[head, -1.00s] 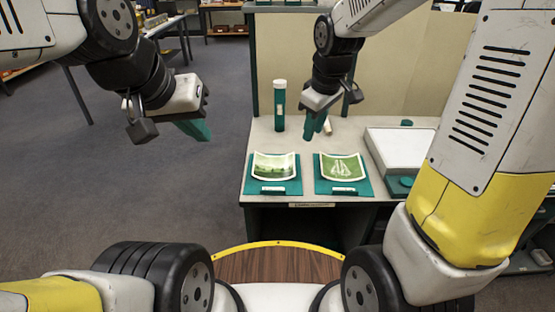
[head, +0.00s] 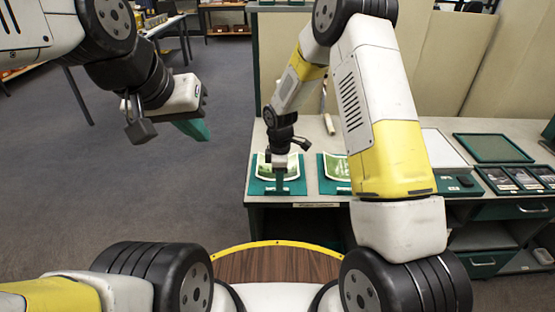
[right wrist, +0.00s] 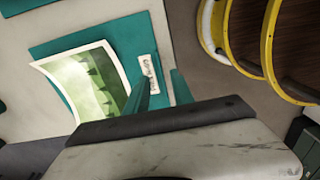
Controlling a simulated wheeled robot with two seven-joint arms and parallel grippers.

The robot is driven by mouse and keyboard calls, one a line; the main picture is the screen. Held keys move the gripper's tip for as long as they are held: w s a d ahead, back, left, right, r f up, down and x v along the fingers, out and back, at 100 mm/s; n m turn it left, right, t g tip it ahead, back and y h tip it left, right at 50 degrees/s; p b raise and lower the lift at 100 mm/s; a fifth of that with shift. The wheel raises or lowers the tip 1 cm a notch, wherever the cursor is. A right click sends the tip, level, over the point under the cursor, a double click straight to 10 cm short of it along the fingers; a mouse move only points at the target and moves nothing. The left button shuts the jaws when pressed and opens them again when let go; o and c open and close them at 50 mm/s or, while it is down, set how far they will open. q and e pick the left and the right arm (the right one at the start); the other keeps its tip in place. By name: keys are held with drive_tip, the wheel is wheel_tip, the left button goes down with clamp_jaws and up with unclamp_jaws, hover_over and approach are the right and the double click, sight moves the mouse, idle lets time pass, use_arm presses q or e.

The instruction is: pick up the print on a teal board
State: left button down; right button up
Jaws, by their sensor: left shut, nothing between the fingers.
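Two curled prints with green pictures lie on teal boards on the grey bench. The left print (head: 264,167) is on the left teal board (head: 256,187), partly hidden by my right gripper (head: 279,186). In the right wrist view, the left print (right wrist: 88,85) has a raised pale edge, and a white label (right wrist: 149,72) is on the board (right wrist: 115,30). My right gripper's teal fingers (right wrist: 164,65) are apart over the label end; contact cannot be told. The right print (head: 336,166) is partly hidden by my right arm. My left gripper (head: 192,129) is shut and empty, off the bench's left side.
A beige partition (head: 440,60) stands behind. The floor at left is open. My right arm hides the bench's middle.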

drive_tip(key=shift+f, duration=2)
drive_tip(key=shift+d, duration=0.1)
clamp_jaws()
